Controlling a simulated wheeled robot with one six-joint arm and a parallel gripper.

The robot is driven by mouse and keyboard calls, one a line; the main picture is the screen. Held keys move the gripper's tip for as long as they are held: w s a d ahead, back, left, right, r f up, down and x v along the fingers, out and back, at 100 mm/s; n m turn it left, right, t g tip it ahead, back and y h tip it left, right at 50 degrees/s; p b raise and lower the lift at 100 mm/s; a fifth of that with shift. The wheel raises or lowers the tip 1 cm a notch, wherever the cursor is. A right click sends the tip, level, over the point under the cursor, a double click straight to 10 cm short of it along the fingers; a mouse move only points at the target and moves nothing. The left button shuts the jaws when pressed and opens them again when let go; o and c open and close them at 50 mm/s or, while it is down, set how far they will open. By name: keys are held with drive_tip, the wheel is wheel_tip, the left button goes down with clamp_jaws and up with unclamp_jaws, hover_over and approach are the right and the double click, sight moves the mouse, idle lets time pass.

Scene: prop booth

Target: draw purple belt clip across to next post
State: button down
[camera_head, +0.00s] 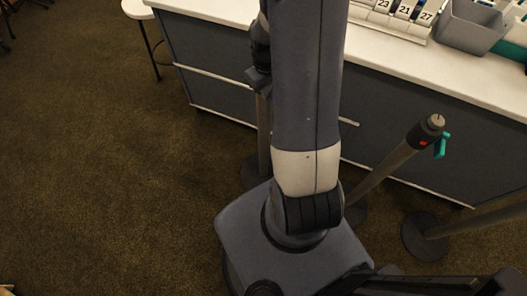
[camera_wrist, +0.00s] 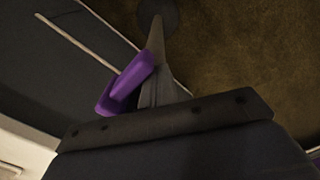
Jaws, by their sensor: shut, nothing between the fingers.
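The purple clip (camera_wrist: 126,84) is a bent, loop-shaped piece just beyond my gripper in the wrist view. It overlaps a grey post (camera_wrist: 155,45) that runs away to a round base on the floor. My gripper (camera_wrist: 168,122) shows as a dark bar with screws along the bottom; it is shut and holds nothing. The fingertips cannot be made out, and whether the clip touches it cannot be told. In the head view my arm hides the clip. A post (camera_head: 390,162) with a black head, a red mark and a teal clip (camera_head: 441,145) stands to the right.
A counter (camera_head: 455,75) with a white top runs across the back. Number cards (camera_head: 404,12) and a grey bin (camera_head: 468,27) sit on it. Another post rises from a round base (camera_head: 424,238) at the right. A stool (camera_head: 138,9) stands at upper left.

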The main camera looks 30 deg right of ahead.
drive_tip(key=s+d, duration=1.1)
drive_tip(key=s, duration=0.3)
drive_tip(key=s+d, duration=1.1)
drive_tip(key=s, duration=0.3)
drive_tip(key=shift+s+d+b, duration=0.3)
drive_tip(key=shift+s+b, duration=0.1)
drive_tip(key=shift+b, duration=0.05)
idle(0.9)
drive_tip(key=shift+r, duration=0.2)
wheel_tip(320, 180, up, 8)
drive_tip(key=p, duration=0.6)
drive_tip(key=shift+f, duration=0.15)
